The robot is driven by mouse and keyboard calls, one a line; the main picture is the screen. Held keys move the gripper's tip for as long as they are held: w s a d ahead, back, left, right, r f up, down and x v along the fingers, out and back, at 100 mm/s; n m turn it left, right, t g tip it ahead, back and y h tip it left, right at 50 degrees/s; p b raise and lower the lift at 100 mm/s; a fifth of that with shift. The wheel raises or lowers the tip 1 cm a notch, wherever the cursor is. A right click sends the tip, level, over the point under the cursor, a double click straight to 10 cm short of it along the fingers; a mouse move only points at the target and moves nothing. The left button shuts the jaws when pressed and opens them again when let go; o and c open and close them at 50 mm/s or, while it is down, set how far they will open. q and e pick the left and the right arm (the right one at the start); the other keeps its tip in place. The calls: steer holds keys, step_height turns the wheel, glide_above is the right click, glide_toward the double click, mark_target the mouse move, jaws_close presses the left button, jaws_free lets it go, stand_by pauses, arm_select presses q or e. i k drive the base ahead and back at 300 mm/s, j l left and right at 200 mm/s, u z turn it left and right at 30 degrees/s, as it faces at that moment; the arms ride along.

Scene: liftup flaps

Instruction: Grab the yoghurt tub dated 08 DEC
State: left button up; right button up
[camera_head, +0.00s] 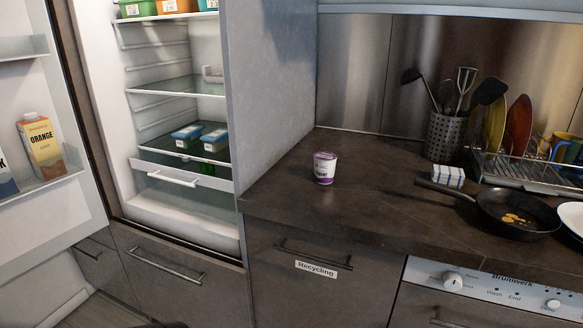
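A small white and purple tub (324,169), which looks like a yoghurt tub, stands upright on the dark counter to the right of the fridge. Its label is too small for me to read any date. The fridge (182,205) is open. Two blue-lidded containers, a nearer one (215,140) and a farther one (187,131), sit on its lower shelf; I cannot read any date on them. Neither of my grippers shows in the head view.
An orange juice carton (41,147) stands in the open fridge door at left. Counter around the tub is clear. A drawer below reads "Recycling" (316,269).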

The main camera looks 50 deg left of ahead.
mark_target(324, 162)
steer(key=u, duration=1.45)
